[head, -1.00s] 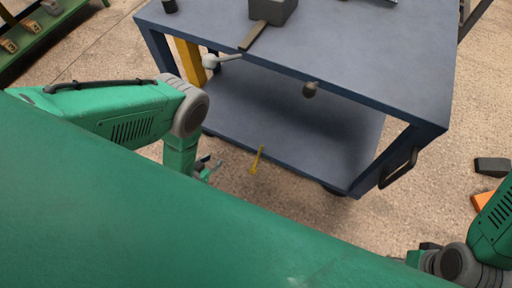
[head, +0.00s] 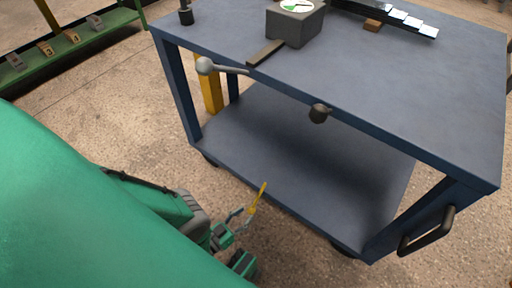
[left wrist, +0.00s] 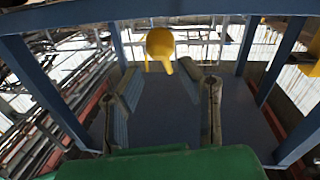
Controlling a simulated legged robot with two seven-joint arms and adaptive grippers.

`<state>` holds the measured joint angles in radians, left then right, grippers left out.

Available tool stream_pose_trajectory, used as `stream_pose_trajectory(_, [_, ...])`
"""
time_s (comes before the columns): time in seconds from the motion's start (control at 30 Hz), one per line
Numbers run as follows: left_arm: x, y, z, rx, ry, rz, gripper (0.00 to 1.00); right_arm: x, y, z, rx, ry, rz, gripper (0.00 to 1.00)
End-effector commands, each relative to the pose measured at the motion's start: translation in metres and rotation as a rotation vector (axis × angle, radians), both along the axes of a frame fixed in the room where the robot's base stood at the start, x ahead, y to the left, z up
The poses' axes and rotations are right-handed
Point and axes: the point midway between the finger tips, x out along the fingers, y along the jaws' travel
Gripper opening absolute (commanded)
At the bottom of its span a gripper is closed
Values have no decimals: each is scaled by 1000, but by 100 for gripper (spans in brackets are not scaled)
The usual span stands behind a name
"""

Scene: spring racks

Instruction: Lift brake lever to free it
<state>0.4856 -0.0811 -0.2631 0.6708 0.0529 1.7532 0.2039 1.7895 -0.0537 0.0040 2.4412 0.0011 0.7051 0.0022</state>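The brake lever appears to be the thin yellow lever (head: 258,197) low at the near side of the blue cart (head: 400,120), slanting upward. My left gripper (head: 242,217) is just beside its lower part in the head view. In the left wrist view, the rounded yellow end (left wrist: 160,43) of the lever appears ahead of and between the two spread fingers (left wrist: 163,85). The left gripper is open, and I see no clear contact with the lever. My right gripper is out of view.
A grey ball-ended handle (head: 206,66) and a dark knob (head: 319,113) stick out from the cart's near edge. A black side handle (head: 428,232) is at the right. A box with a dial (head: 295,22) stands on top. A green rack (head: 75,45) is at the far left.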

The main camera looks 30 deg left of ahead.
Motion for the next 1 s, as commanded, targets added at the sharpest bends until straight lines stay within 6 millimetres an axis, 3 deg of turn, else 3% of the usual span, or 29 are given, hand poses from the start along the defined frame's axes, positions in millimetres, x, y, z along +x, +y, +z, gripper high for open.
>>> stream_pose_trajectory(0.1, [24, -5, -1, 1, -2, -1, 33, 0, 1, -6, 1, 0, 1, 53])
stream_pose_trajectory(0.3, [49, -12, -1, 5, 0, 0, 33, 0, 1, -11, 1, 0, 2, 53])
stream_pose_trajectory(0.7, [57, -13, 0, 3, 1, 1, 33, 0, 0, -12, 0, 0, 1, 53])
stream_pose_trajectory(0.73, [57, -12, 0, 3, 1, 1, 29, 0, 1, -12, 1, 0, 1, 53])
stream_pose_trajectory(0.8, [57, -12, 0, 2, 2, 1, 4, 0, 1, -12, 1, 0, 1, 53])
stream_pose_trajectory(0.83, [57, -12, 0, 3, 1, 0, 0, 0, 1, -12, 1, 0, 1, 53])
stream_pose_trajectory(1.0, [57, -12, 0, 6, 2, 2, 0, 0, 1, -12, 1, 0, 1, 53])
